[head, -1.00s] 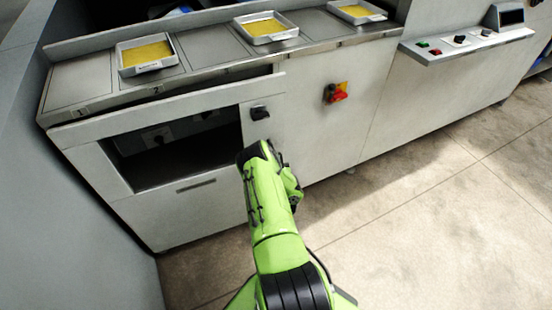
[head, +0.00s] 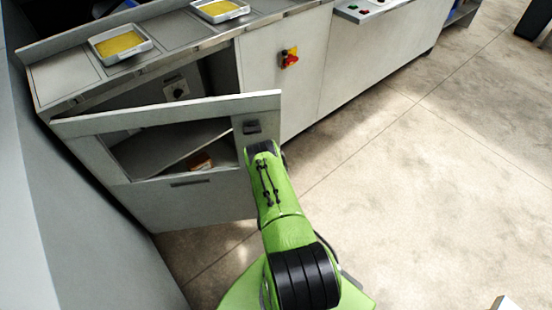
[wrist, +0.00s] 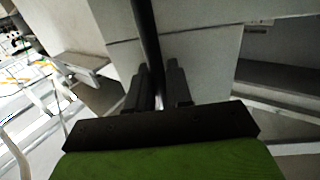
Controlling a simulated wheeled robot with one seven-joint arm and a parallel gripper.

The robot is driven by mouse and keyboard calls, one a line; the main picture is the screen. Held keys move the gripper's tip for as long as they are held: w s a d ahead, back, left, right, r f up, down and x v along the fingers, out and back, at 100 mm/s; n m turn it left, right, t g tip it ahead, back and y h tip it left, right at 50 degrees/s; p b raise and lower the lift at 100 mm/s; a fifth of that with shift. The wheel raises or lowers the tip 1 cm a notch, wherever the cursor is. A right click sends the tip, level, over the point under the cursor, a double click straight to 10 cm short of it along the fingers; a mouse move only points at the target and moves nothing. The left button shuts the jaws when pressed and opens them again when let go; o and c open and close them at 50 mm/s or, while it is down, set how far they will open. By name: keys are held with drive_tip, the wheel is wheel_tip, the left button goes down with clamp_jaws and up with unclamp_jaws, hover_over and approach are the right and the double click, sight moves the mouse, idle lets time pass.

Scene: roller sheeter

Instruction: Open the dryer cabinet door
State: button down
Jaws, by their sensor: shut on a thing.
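The dryer cabinet door (head: 85,123) is a grey panel with a large window opening. It stands ajar, its right side swung out from the cabinet front and its left side near the wall. My gripper (wrist: 158,88) is shut on a black bar handle (wrist: 146,35) in the wrist view. The bar runs up between the two dark fingers. In the head view my green arm hides the gripper and the handle at the door's right edge.
The cabinet interior shows through the gap, with a small orange-brown box (head: 200,161). Trays of yellow material (head: 122,45) sit on the counter above. A red and yellow switch (head: 289,58) is on the front panel. The floor (head: 380,170) at right is clear.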

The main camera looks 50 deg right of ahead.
drive_tip(key=shift+s+a, duration=0.3)
drive_tip(key=shift+s, duration=0.05)
drive_tip(key=c, duration=1.2)
unclamp_jaws()
drive_tip(key=shift+r, duration=0.1)
wheel_tip(320, 180, up, 10)
drive_tip(key=p, duration=0.4)
